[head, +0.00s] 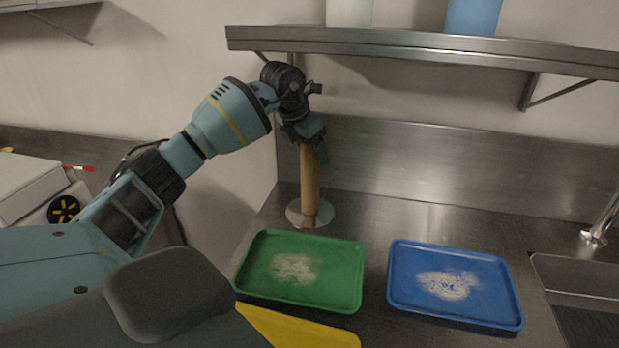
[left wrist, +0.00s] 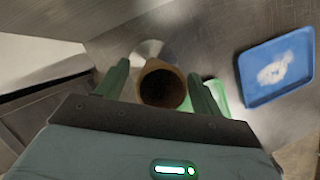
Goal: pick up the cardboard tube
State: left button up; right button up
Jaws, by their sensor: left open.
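The cardboard tube (head: 310,183) is brown and stands upright on a round metal base (head: 295,214) on the steel counter, behind the green tray. My left gripper (head: 312,150) is at the tube's top end, pointing down. In the left wrist view the tube's open dark end (left wrist: 162,86) lies between the two green fingers of my left gripper (left wrist: 160,88), which are open with one on each side. I cannot tell if a finger touches it. My right gripper is not in view.
A green tray (head: 251,289) and a blue tray (head: 399,300), each with pale powder, lie on the counter in front. A steel shelf (head: 430,44) hangs above, close to my left wrist. A sink (head: 575,272) with a tap is at the right.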

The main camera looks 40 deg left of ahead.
pick_arm(q)
jog(key=c, duration=1.3)
